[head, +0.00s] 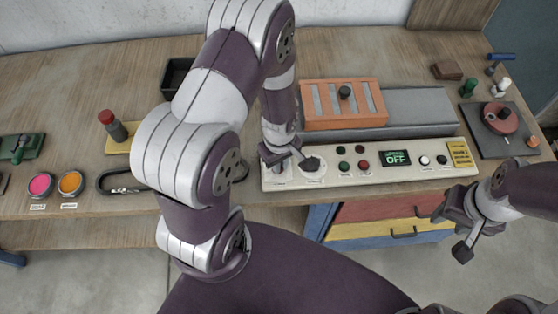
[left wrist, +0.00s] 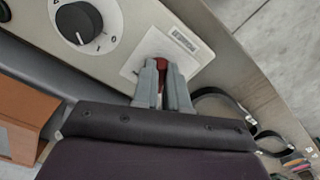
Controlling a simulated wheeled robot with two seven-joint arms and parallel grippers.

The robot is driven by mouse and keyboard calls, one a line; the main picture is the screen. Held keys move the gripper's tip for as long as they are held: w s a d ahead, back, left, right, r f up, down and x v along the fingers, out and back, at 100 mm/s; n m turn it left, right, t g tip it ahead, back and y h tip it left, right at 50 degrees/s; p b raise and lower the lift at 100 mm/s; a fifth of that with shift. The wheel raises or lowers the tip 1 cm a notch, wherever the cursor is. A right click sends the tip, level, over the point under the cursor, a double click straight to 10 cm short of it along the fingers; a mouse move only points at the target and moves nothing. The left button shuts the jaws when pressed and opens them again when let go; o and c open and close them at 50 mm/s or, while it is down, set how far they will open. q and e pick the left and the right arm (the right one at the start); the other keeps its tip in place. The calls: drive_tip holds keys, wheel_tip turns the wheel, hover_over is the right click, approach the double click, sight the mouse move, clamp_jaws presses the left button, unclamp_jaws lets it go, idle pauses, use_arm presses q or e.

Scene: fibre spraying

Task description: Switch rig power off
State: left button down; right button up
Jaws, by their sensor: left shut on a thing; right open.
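The control panel (head: 365,177) is a long cream box along the front of the bench. Its small display (head: 396,158) shows green text with "OFF". My left gripper (head: 279,163) is over the panel's left end. In the left wrist view, my left gripper (left wrist: 162,82) is shut on a red switch (left wrist: 157,46) set on a pale label plate; its fingers hide most of the switch. A black dial (left wrist: 79,23) is beside it, with its pointer near the 1 and 0 marks. My right gripper (head: 463,222) is open and empty, in front of the panel's right end.
An orange slotted block (head: 343,117) stands behind the panel. Red and green buttons (head: 344,166) are mid-panel. A dark plate with a round red part (head: 500,119) lies to the right. Pink and orange pots (head: 55,184) and a black ring are on the left.

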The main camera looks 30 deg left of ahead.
use_arm(q)
drive_tip(key=shift+w+n, duration=0.15)
drive_tip(key=shift+n, duration=0.75)
drive_tip(key=c, duration=1.2)
unclamp_jaws()
drive_tip(key=shift+a, duration=0.1)
drive_tip(key=shift+o, duration=0.2)
drive_tip(key=shift+r, duration=0.1)
wheel_tip(320, 180, up, 12)
drive_tip(key=shift+r, duration=0.25)
drive_tip(key=s+r+m, duration=0.1)
drive_tip(key=m, duration=0.3)
drive_tip(key=s+d+r+m+t, duration=0.1)
drive_tip(key=m, duration=0.4)
drive_tip(key=s+d+r+m, duration=0.1)
drive_tip(key=s+m, duration=0.1)
drive_tip(key=m, duration=0.2)
drive_tip(key=shift+r+m, duration=0.15)
drive_tip(key=shift+m, duration=0.25)
